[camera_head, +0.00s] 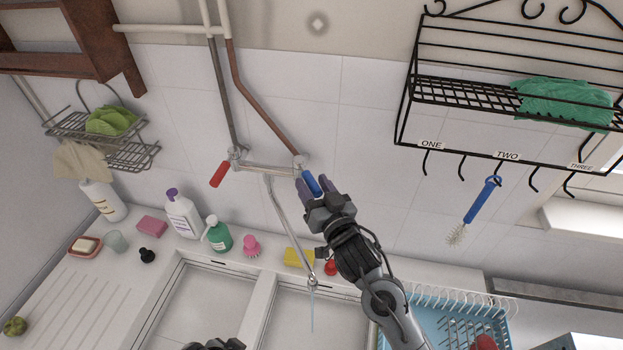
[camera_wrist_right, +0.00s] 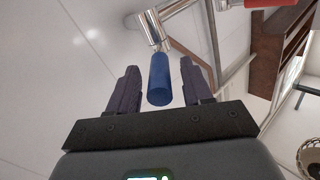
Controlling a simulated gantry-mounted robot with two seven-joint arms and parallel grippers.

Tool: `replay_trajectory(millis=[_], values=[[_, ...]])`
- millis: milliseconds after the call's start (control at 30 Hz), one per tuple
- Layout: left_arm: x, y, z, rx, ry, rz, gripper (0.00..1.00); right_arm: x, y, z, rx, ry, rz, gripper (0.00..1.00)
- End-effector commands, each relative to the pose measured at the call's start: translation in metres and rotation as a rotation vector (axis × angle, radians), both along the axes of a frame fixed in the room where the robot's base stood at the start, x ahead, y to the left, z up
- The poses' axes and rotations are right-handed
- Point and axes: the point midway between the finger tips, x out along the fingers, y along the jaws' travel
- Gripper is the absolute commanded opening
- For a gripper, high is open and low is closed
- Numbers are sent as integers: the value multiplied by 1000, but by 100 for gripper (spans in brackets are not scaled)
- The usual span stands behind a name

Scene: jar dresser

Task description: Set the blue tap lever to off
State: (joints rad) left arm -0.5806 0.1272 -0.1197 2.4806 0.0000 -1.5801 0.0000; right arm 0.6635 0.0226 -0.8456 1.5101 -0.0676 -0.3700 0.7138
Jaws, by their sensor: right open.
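The blue tap lever (camera_head: 311,183) sits at the right end of the wall-mounted tap (camera_head: 268,169) and slants down to the right. In the right wrist view the blue lever (camera_wrist_right: 159,80) points toward the palm, between the two fingers with gaps on both sides. My right gripper (camera_head: 318,190) is open around the lever; in its wrist view the fingers (camera_wrist_right: 159,68) are apart. A dark part of my left gripper (camera_head: 215,345) shows at the bottom edge; its fingers cannot be made out. A thin stream (camera_head: 312,318) hangs below the spout (camera_head: 292,235).
The red tap lever (camera_head: 219,174) is at the tap's left end. Bottles (camera_head: 183,214), a yellow sponge (camera_head: 298,257) and a pink brush (camera_head: 251,245) stand behind the sink (camera_head: 205,300). A black wire rack (camera_head: 470,95) with a blue brush (camera_head: 481,205) hangs right.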

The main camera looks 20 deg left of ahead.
Motion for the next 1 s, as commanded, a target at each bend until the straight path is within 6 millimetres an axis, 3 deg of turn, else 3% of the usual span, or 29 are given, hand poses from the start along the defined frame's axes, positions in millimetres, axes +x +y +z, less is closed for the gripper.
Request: replay_trajectory(millis=[567, 867, 1000], values=[[0, -2, 4, -9, -1, 5, 33, 11, 11, 0, 1, -1, 0, 48], [1, -3, 4, -14, -1, 8, 33, 11, 11, 0, 0, 0, 0, 2], [1, -3, 4, -12, 0, 7, 33, 11, 11, 0, 0, 0, 0, 0]])
